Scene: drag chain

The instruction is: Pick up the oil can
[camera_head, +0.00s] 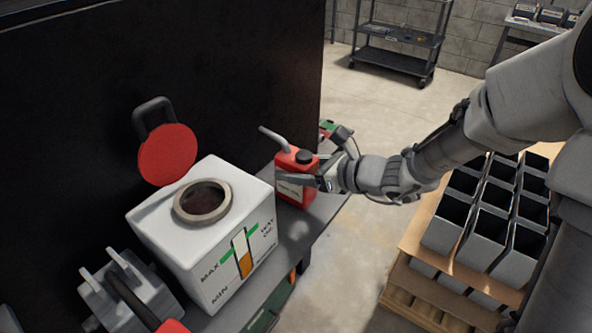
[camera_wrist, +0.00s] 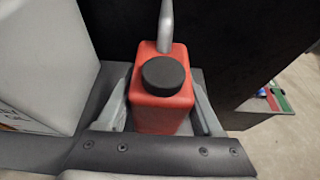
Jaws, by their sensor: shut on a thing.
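The oil can (camera_head: 296,172) is a red box-shaped can with a black cap and a grey spout. It is upright on the grey shelf (camera_head: 325,215), just right of the white reservoir. My gripper (camera_head: 305,182) reaches it from the right and is shut on its body. In the wrist view the oil can (camera_wrist: 162,95) sits between the two fingers of my gripper (camera_wrist: 160,118), one on each side. The can's lower part is partly hidden, so I cannot tell for sure whether its base touches the shelf.
The white reservoir (camera_head: 150,220) with MAX and MIN marks stands close left of the can; its red lid (camera_head: 167,155) is open. A black wall (camera_head: 80,100) rises behind. A wooden crate (camera_head: 395,283) with metal bins stands right. A black cart (camera_head: 400,50) stands far back.

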